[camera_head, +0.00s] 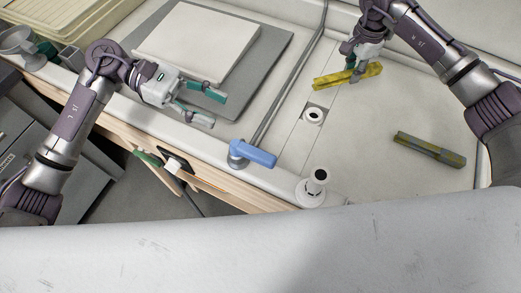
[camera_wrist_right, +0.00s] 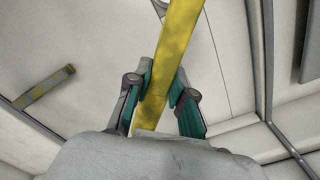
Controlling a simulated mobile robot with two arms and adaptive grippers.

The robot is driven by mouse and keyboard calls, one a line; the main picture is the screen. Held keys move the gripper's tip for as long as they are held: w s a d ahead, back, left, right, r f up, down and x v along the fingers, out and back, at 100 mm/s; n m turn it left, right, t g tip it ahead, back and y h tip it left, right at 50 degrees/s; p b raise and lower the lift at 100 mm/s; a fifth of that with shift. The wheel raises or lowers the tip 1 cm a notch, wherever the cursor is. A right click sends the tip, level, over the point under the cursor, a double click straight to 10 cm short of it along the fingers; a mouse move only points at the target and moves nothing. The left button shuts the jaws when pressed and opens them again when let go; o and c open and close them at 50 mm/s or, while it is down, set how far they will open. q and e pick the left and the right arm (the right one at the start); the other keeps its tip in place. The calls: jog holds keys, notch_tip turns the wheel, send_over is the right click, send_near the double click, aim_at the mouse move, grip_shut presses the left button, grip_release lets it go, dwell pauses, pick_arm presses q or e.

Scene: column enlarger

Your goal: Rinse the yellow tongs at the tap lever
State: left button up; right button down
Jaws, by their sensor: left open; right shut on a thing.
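The yellow tongs (camera_head: 334,79) are held in my right gripper (camera_head: 352,74) over the far part of the pale sink. In the right wrist view the yellow tongs (camera_wrist_right: 172,55) pass between the teal fingertips of my right gripper (camera_wrist_right: 160,88), which are shut on them. The blue tap lever (camera_head: 255,154) sits at the sink's left front edge, with a long grey pipe (camera_head: 292,78) running from it toward the back. My left gripper (camera_head: 216,109) is open and empty, above and left of the lever, apart from it.
Olive-yellow tongs (camera_head: 429,149) lie in the sink at right; they also show in the right wrist view (camera_wrist_right: 44,87). A drain (camera_head: 313,115) and a white upright fitting (camera_head: 315,187) are near the lever. A grey board with a white slab (camera_head: 199,42) lies at left.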

aim_at(256, 152)
pick_arm(q)
jog(key=s+d+f, duration=0.2)
jog(key=d, duration=0.1)
jog(key=s+d+f+m+g+y, duration=0.1)
jog(key=s+d, duration=0.2)
jog(key=s+d+f+y, duration=0.1)
jog(key=s+d+f, duration=0.1)
jog(key=s+d, duration=0.1)
jog(key=shift+s+d+f, duration=0.1)
jog(key=shift+s+f, duration=0.05)
jog(key=shift+f, duration=0.15)
jog(key=shift+m, duration=0.3)
grip_shut()
